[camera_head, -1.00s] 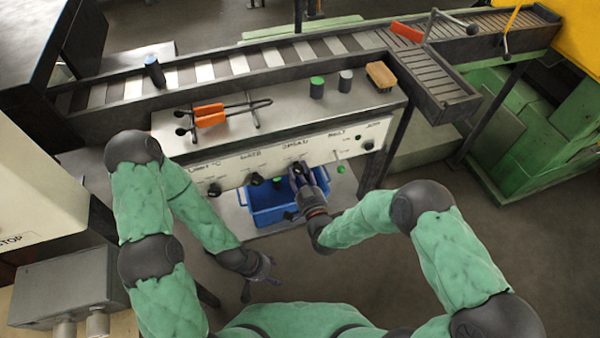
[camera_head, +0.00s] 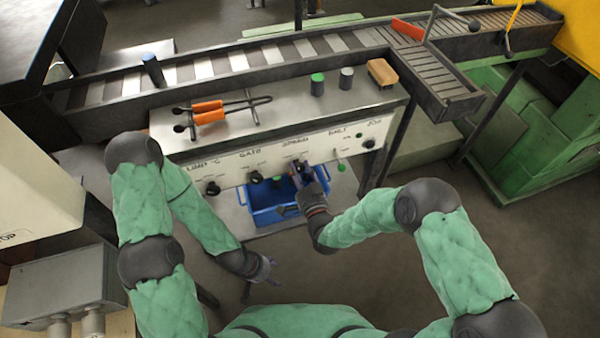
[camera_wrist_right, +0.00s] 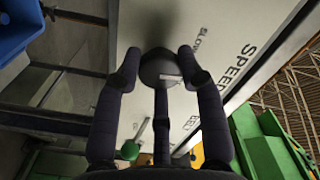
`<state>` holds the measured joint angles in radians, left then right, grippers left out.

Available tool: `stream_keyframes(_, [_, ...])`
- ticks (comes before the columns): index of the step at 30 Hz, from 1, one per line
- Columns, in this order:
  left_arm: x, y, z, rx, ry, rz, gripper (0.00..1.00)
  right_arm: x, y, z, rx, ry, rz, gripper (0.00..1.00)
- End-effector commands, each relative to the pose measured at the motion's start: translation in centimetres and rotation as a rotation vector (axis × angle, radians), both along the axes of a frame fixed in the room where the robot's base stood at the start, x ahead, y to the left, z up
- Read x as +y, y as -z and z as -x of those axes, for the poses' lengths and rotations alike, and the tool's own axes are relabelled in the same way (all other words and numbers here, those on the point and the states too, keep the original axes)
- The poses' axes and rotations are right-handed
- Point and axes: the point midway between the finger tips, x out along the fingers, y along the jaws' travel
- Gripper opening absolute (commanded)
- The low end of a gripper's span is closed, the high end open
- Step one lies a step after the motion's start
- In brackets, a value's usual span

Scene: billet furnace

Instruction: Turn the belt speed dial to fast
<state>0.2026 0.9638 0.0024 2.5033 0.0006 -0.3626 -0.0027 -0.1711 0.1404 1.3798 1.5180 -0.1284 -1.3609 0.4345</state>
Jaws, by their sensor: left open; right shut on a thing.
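The white control panel (camera_head: 235,169) runs along the front of the bench, with several labelled dials. My right gripper (camera_head: 303,172) is at the speed dial under the SPEED label. In the right wrist view the black round speed dial (camera_wrist_right: 160,67) sits between the fingers of my right gripper (camera_wrist_right: 163,70), which are shut on it. The word SLOW shows beside the dial; its other marks and its exact setting are hidden or unclear. My left gripper (camera_head: 262,270) is open and empty, low in front of the bench, away from the panel.
Other panel controls are a black knob (camera_head: 213,188) at left, another (camera_head: 254,177) beside it, and a green-tipped lever (camera_head: 341,167) right of my right gripper. A blue bin (camera_head: 272,214) is below the panel. Orange-handled tongs (camera_head: 208,112) lie on the bench. A conveyor (camera_head: 235,62) runs behind.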

Motion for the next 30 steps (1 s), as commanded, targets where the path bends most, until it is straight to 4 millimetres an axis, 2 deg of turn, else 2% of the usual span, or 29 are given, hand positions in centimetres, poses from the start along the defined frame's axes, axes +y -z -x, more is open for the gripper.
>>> stream_keyframes(18, [0.0, 1.8, 0.0, 0.000, 0.000, 0.000, 0.62, -0.2, -0.1, -0.2, 0.162, 0.005, -0.518, 0.07])
stream_keyframes(30, [0.0, 2.3, 0.0, 0.000, 0.000, 0.000, 0.62, -0.2, -0.1, -0.2, 0.217, 0.005, -0.686, 0.07])
